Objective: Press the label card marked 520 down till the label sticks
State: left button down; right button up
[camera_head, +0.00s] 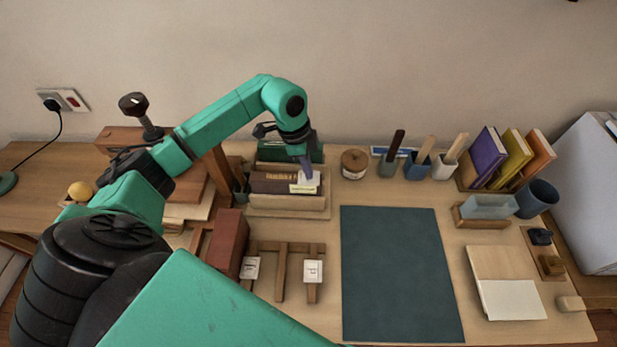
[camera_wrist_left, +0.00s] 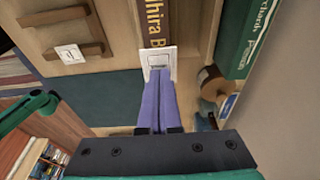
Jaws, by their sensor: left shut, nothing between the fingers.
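A white label card (camera_head: 303,187) lies against the brown book (camera_head: 271,183) in the wooden holder at the back. It also shows in the left wrist view (camera_wrist_left: 158,54) at the end of the lettered spine; its number is too small to read. My left gripper (camera_head: 307,173) has its purple fingers shut and empty. In the left wrist view the fingertips (camera_wrist_left: 158,73) overlap the card's near edge; I cannot tell whether they touch it. My right gripper is not in view.
Two more white cards, one left (camera_head: 250,268) and one right (camera_head: 313,271), sit on a wooden rack. A green book (camera_head: 290,151) stands behind the brown one. A lidded wooden jar (camera_head: 354,163) is close on the right. The dark mat (camera_head: 398,270) is clear.

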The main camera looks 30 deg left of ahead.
pick_arm(q)
jog(key=shift+f, duration=0.4)
dwell(1.1)
jog(key=p+v, duration=0.2)
jog(key=d+p+v, duration=0.1)
jog(key=p+v, duration=0.2)
jog(key=v, duration=0.2)
jog(key=shift+w+d+r+p, duration=0.2)
jog(key=shift+w+p, duration=0.1)
jog(key=shift+p, duration=0.1)
jog(key=shift+f, duration=0.1)
dwell(0.5)
